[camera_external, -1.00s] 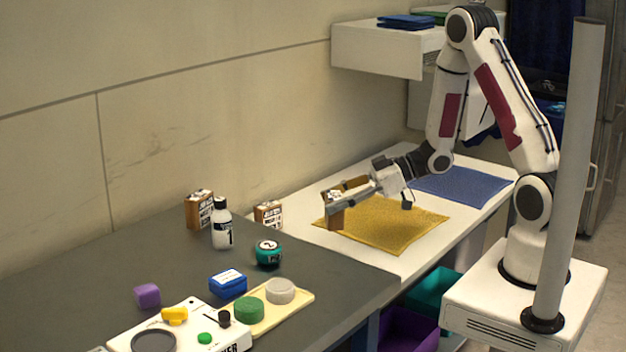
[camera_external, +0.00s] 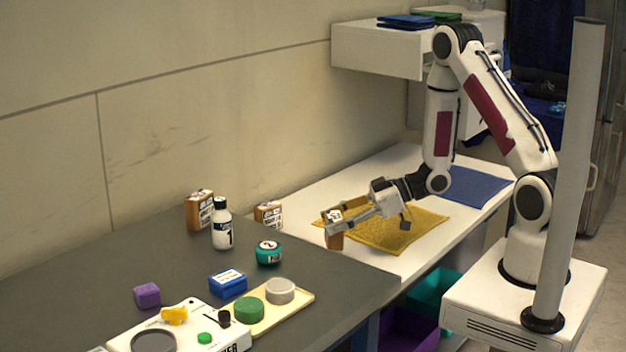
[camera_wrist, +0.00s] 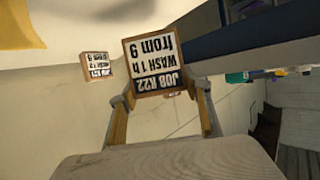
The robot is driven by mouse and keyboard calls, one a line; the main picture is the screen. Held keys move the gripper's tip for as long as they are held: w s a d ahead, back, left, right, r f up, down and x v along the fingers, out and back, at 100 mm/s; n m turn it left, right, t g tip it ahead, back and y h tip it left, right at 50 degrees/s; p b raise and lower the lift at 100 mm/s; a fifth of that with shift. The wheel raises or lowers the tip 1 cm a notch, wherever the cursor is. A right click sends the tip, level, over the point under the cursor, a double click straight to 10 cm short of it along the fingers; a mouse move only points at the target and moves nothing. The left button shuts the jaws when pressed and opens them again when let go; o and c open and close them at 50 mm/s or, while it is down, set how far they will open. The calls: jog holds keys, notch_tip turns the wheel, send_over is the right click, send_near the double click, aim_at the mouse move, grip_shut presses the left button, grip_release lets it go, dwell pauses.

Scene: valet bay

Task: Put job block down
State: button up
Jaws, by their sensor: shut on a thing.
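The job block (camera_external: 334,240) is an orange-brown block with a white label. In the external view the block shows at the left corner of the yellow cloth (camera_external: 400,232), near the edge of the dark counter. I cannot tell whether its underside touches the surface.
Two similar labelled blocks (camera_external: 199,210) (camera_external: 268,214), a white bottle (camera_external: 222,232) and a teal jar (camera_external: 268,253) stand on the dark counter (camera_external: 120,262). A blue cloth (camera_external: 475,190) lies behind. The white counter (camera_external: 300,208) has bare room left of the yellow cloth.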

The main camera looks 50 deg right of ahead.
aim_at(334, 236)
jog(key=shift+f, duration=2.05)
jog(key=shift+f, duration=0.1)
jog(key=o, duration=1.2)
jog(key=shift+c, duration=0.2)
jog(key=v, duration=1.2)
jog(key=shift+w, duration=0.1)
